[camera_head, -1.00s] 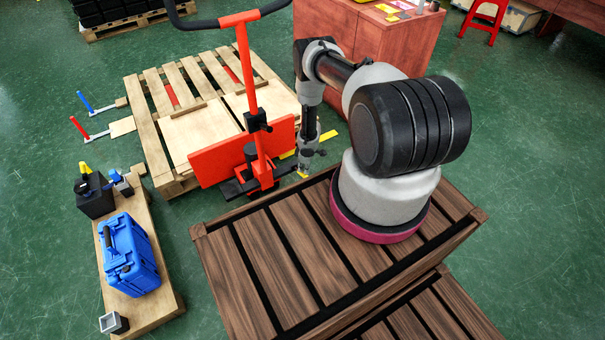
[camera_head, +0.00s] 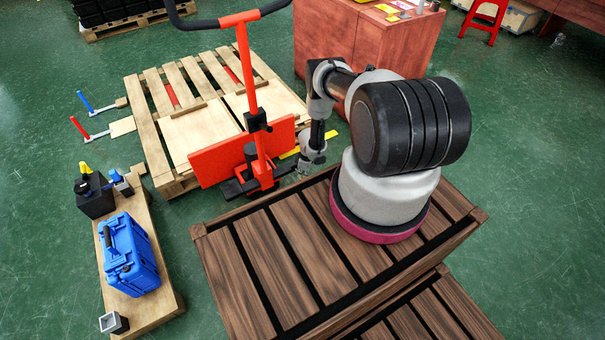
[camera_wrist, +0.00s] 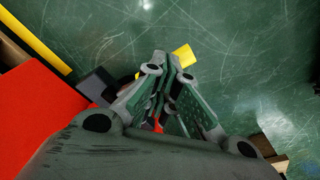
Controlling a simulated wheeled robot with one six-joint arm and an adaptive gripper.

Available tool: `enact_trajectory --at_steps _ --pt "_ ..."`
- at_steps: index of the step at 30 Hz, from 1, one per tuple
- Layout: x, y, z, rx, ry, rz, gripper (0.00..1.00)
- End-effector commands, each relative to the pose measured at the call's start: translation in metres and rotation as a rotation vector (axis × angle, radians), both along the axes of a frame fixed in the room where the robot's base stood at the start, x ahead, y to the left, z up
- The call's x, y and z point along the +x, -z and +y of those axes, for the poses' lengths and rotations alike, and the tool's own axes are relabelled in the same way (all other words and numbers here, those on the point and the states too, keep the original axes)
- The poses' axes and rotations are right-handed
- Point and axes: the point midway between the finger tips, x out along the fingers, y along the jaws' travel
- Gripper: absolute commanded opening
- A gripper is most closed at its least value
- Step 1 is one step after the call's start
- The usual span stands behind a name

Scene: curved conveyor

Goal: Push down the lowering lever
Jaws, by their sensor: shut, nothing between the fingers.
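The red pallet lifter (camera_head: 252,85) stands at the pallet with its black handle raised. Its red plate (camera_head: 215,163) faces me and also shows at the left in the wrist view (camera_wrist: 35,110). A small yellow piece, which looks like the lowering lever (camera_wrist: 184,54), sits just beyond my fingertips in the wrist view; its middle is partly covered by the fingers. In the head view I cannot make it out behind my gripper (camera_head: 302,170). My gripper is shut and empty, low beside the lifter's right side. I cannot tell whether it touches the lever.
A wooden pallet (camera_head: 150,130) lies behind the lifter. My arm rises from a dark slatted wooden platform (camera_head: 250,255). A blue case (camera_head: 128,255) stands on a board at the left. A red-brown cabinet (camera_head: 330,45) stands behind my arm.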

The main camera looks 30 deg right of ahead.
Motion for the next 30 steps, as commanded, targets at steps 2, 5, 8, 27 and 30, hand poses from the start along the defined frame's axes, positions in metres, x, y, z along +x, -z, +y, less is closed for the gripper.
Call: enact_trajectory --at_steps 2,5,8,27,30 --pt "0.0 0.0 0.0 0.0 0.0 0.0 0.0" --pt "0.0 0.0 0.0 0.0 0.0 0.0 0.0" --pt "0.0 0.0 0.0 0.0 0.0 0.0 0.0" --pt "-0.022 -0.01 -0.02 0.0 -0.001 0.0 0.0" --pt "-0.022 -0.01 -0.02 0.0 -0.001 0.0 0.0"
